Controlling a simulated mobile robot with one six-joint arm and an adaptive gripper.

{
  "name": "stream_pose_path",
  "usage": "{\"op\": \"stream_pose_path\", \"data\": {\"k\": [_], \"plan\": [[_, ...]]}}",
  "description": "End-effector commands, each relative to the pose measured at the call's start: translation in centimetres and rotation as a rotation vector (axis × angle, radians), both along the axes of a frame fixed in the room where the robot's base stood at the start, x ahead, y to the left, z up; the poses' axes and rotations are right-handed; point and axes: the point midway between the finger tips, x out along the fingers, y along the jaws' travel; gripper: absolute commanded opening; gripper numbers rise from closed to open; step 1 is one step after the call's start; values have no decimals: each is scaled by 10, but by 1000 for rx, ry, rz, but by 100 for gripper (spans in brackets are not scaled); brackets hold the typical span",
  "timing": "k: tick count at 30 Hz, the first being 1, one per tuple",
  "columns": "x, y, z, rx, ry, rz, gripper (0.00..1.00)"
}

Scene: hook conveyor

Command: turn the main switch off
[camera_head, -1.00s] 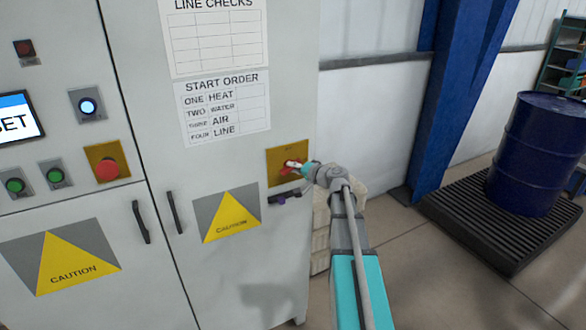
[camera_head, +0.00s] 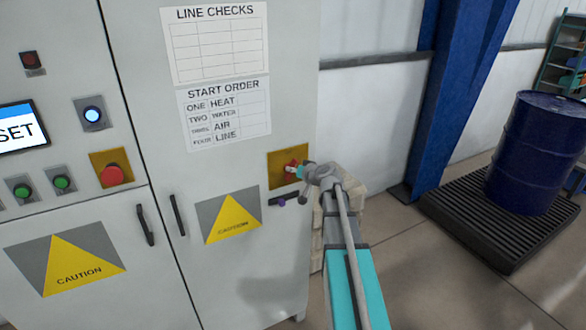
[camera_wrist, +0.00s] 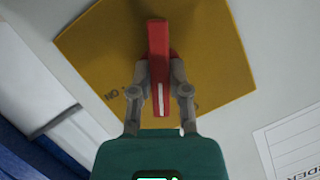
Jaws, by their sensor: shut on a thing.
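The main switch is a red handle (camera_head: 291,167) on a yellow plate (camera_head: 275,181), on the right side of the grey cabinet door. My gripper (camera_head: 297,171) is at the handle, reaching in from the right. In the wrist view, the fingers of my gripper (camera_wrist: 161,70) are shut on the red handle (camera_wrist: 158,40), one on each side. The handle runs up and down in that view, while the yellow plate (camera_wrist: 90,45) behind it is tilted. Some lettering on the plate is partly hidden by the left finger.
A dark latch (camera_head: 280,201) sits on the door below the plate. A red emergency button (camera_head: 112,176) and green buttons (camera_head: 62,183) are at the left. A blue drum (camera_head: 540,150) stands on a black grate (camera_head: 455,215) at the right, past a blue column (camera_head: 450,90).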

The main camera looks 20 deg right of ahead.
Motion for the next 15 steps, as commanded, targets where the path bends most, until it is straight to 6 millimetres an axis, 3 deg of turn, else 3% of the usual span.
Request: {"op": "stream_pose_path", "data": {"k": [15], "plan": [[0,3,0,-419,-13,3,0]]}}
